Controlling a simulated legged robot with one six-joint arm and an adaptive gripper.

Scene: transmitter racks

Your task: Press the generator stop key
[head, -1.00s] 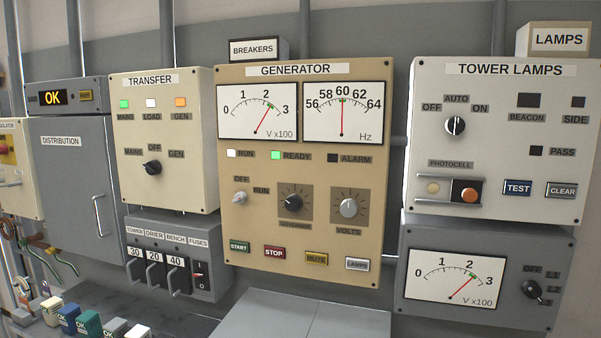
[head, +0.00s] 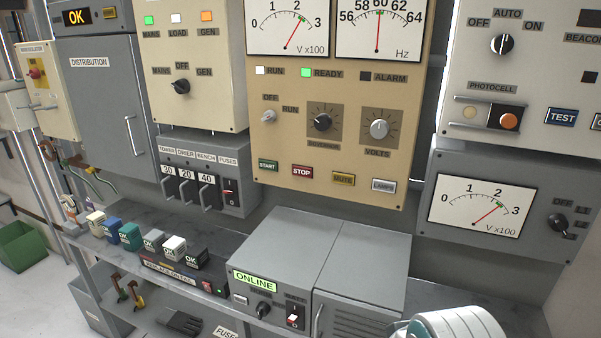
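The generator stop key (head: 302,172) is a small red key marked STOP, low on the beige generator panel (head: 290,130). It sits between the green START key (head: 268,165) on its left and the yellow MUTE key (head: 343,179) on its right. The LAMPS key (head: 383,186) is further right. The RUN lamp (head: 261,70) is white and the READY lamp (head: 306,72) is green; the ALARM lamp (head: 365,76) is dark. A rounded white part, perhaps of my arm, shows at the bottom right edge. My gripper's fingers are not in view.
A grey cabinet marked ONLINE (head: 255,281) stands on the bench below the generator panel. Several small OK blocks (head: 130,236) stand on the bench to the left. A transfer panel (head: 197,110) is left of the generator, and a grey meter box (head: 440,225) is lower right.

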